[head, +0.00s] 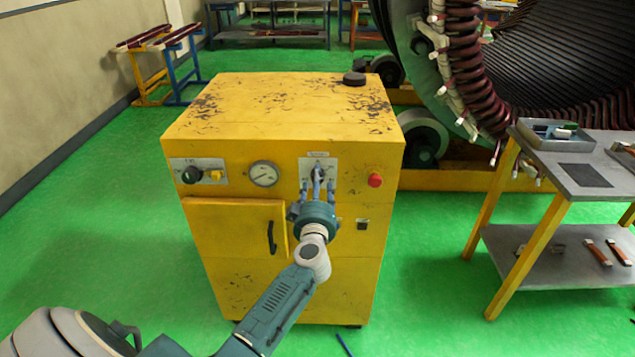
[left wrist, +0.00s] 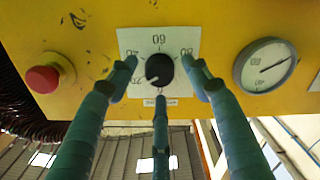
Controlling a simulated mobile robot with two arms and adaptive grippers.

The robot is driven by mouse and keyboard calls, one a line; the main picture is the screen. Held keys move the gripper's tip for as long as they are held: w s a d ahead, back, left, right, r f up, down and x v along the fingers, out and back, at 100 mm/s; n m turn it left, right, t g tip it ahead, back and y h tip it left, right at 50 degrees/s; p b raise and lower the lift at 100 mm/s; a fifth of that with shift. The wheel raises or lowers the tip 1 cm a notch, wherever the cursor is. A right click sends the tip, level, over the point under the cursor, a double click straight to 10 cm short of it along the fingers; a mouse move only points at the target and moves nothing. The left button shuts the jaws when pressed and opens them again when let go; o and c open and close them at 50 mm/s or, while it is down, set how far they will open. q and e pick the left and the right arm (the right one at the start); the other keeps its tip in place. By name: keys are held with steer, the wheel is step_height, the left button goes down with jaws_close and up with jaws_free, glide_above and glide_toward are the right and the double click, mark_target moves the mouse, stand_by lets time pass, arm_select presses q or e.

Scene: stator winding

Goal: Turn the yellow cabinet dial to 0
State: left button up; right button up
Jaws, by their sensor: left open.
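The yellow cabinet (head: 230,130) stands in the middle of the head view. Its dial (head: 318,171) is a black knob on a pale scale plate, partly covered by my left gripper (head: 318,186). In the left wrist view the dial (left wrist: 159,69) is close and the picture is upside down. A white mark on the knob points toward the lower left of that picture. Printed numbers surround it; some are hidden by fingers. The three fingers of my left gripper (left wrist: 160,78) are spread open around the dial, and I cannot tell whether they touch it. My right gripper is not in view.
A red button (head: 375,180) and a round gauge (head: 263,174) flank the dial. Another panel (head: 198,172) with a dark knob and yellow switch is farther left. A cabinet door has a black handle (head: 272,237). A grey table (head: 570,180) stands right; green floor is free on the left.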

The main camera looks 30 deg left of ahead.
arm_select(q)
steer(key=shift+x, duration=0.85)
steer(key=c, duration=1.2)
steer(key=shift+o, duration=0.2)
steer(key=shift+f+n+p, duration=0.1)
steer(key=shift+n+p, duration=1.15)
steer(key=shift+n, duration=4.65)
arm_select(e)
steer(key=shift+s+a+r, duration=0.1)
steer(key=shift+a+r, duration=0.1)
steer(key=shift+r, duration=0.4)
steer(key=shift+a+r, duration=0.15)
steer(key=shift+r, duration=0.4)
